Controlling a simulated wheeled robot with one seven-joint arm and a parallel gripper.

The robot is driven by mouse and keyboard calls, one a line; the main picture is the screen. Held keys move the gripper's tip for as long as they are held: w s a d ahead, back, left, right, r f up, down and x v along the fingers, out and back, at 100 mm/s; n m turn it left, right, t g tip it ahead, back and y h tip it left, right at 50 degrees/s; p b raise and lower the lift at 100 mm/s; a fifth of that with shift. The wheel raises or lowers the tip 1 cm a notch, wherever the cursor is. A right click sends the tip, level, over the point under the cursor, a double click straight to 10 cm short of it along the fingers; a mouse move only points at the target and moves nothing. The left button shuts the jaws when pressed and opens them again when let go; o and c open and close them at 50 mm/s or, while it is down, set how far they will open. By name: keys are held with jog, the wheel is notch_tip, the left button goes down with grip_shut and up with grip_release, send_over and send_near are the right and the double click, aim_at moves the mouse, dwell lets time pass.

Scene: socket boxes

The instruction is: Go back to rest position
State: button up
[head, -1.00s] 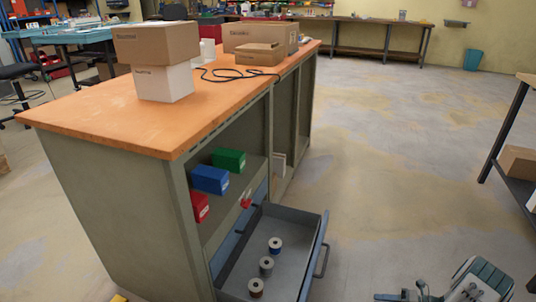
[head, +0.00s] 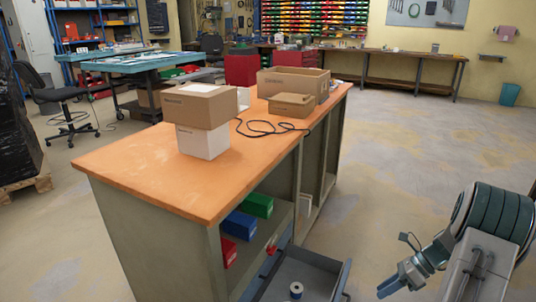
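My gripper (head: 388,288) shows at the lower right of the head view, at the end of my arm. It points down and left, to the right of the open drawer (head: 345,275) and apart from it. Its fingers look close together, but whether they are shut cannot be told at this size. I see nothing held in it.
The workbench (head: 150,175) with an orange top carries cardboard boxes (head: 198,105), a white box (head: 203,142) and a black cable. Red, blue and green boxes (head: 257,205) sit on its shelf. A spool (head: 296,289) lies in the drawer. The floor to the right is clear.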

jog(key=s+a+r+n+h+p, duration=0.3)
jog(key=a+r+n+p, duration=0.25)
jog(key=r, duration=0.75)
jog(key=s+a+r+n+h+p, duration=0.25)
jog(key=a+r+n+p, duration=0.35)
jog(key=r, duration=0.6)
jog(key=s+a+r+n+t+h+p, duration=0.1)
jog(key=s+a+r+n+h+p, duration=0.1)
jog(key=s+a+r+n+p, duration=0.2)
jog(key=s+a+r+n+t+h+p, duration=0.1)
jog(key=s+a+r+n+t+p, duration=0.1)
jog(key=s+a+r+n+p, duration=0.2)
jog(key=s+r+n+p, duration=0.1)
jog(key=s+r+n, duration=0.2)
jog(key=r+n, duration=0.3)
notch_tip(320, 180, up, 2)
jog(key=shift+a+r+h, duration=0.25)
jog(key=shift+h, duration=0.1)
jog(key=shift+a, duration=0.15)
